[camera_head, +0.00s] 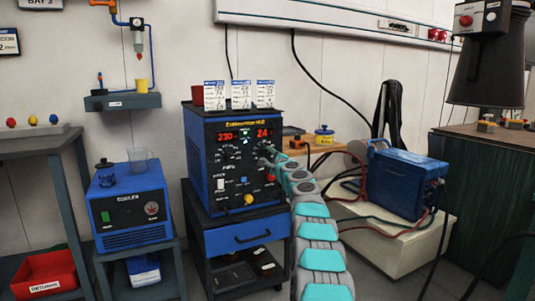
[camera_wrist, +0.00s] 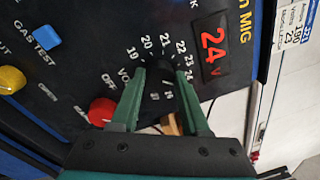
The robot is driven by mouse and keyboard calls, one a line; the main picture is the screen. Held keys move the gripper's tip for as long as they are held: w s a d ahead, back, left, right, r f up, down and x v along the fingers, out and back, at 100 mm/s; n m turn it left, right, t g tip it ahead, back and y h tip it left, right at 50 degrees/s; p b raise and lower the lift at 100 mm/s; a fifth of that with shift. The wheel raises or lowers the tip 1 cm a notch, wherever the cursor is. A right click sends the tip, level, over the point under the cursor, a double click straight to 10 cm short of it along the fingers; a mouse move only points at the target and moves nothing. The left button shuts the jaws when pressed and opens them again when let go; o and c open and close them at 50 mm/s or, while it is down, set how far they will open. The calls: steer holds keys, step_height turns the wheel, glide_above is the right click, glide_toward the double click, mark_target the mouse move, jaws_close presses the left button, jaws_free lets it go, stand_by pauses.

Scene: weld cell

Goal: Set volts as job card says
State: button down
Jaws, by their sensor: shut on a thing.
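The welding machine (camera_head: 238,170) is a black-fronted blue box on a cart. Its red displays read 230 and 24 in the head view; the wrist view shows the volts display (camera_wrist: 213,50) at 24 V. My gripper (camera_wrist: 162,76) is shut on the dark volts knob (camera_wrist: 161,67), which is mostly hidden between the green fingers. Three job cards (camera_head: 241,95) stand on top of the machine, too small to read there. One card (camera_wrist: 292,38) shows partly in the wrist view, seemingly with 190 and 23.
On the panel near my fingers are a red knob (camera_wrist: 101,111), a blue gas test button (camera_wrist: 47,36) and a yellow knob (camera_wrist: 11,80). A red cup (camera_head: 197,94) stands beside the cards. A blue unit (camera_head: 400,183) with cables sits on the right bench.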

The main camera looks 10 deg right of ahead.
steer(key=shift+r+m+p, duration=0.25)
steer(key=shift+m+p, duration=0.3)
steer(key=shift+m, duration=0.55)
steer(key=shift+f+m+p, duration=0.15)
steer(key=shift+m+p, duration=0.25)
steer(key=shift+m, duration=0.4)
steer(key=shift+c, duration=2)
jaws_free()
steer(key=shift+s, duration=0.1)
